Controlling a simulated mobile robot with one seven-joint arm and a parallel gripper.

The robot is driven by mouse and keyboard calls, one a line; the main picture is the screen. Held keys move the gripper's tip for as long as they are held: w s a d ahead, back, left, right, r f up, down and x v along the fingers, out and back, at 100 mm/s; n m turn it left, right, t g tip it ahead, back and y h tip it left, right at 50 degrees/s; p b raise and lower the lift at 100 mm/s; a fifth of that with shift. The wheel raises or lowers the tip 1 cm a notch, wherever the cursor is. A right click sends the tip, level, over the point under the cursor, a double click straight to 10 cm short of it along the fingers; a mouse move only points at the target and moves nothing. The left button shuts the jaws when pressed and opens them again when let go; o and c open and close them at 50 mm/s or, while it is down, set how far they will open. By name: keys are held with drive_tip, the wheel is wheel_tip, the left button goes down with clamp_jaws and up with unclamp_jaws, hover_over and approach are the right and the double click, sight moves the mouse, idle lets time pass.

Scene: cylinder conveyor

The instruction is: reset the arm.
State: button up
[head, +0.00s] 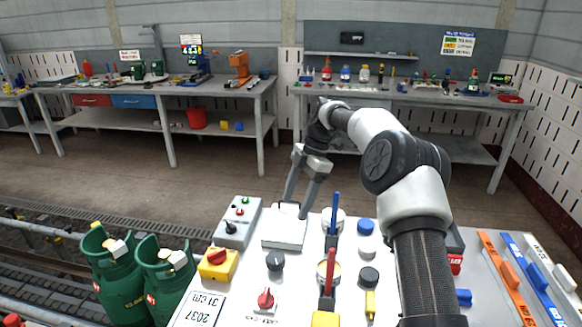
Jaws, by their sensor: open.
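My gripper (296,208) points down over the white control panel (225,290) in the head view. Its two fingers are apart, with nothing seen between them. The fingertips are at a pale square block (284,232) on the panel; I cannot tell whether they touch it. My arm (385,165) reaches up from the lower right, bends over and comes down to the gripper. It hides part of the panel's right side.
A grey button box (238,222), a yellow box with a red knob (218,265), a red lever (328,275) and a blue lever (335,208) surround the gripper. Green cylinders (110,275) stand at left by the conveyor. Workbenches (170,88) line the back; the floor between is clear.

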drive_tip(key=s+d+r+m+t+h+p, duration=0.2)
drive_tip(key=s+r+m, duration=0.3)
drive_tip(key=s+r, duration=0.4)
drive_tip(key=s+d+r+m+t+h+p, duration=0.15)
drive_tip(key=s+r+m, duration=0.35)
drive_tip(key=r, duration=0.6)
drive_tip(key=s+d+m+t+p, duration=0.1)
drive_tip(key=s+d+m+t, duration=0.1)
drive_tip(key=s+m, duration=0.4)
drive_tip(key=s+d+r+m+t+p, duration=0.1)
drive_tip(key=s+d+m, duration=0.3)
drive_tip(key=s, duration=1.3)
drive_tip(key=m+t, duration=0.1)
drive_tip(key=m, duration=0.1)
drive_tip(key=shift+s+d+m, duration=0.25)
drive_tip(key=shift+s+m, duration=0.05)
drive_tip(key=shift+m, duration=0.1)
drive_tip(key=shift+a, duration=0.1)
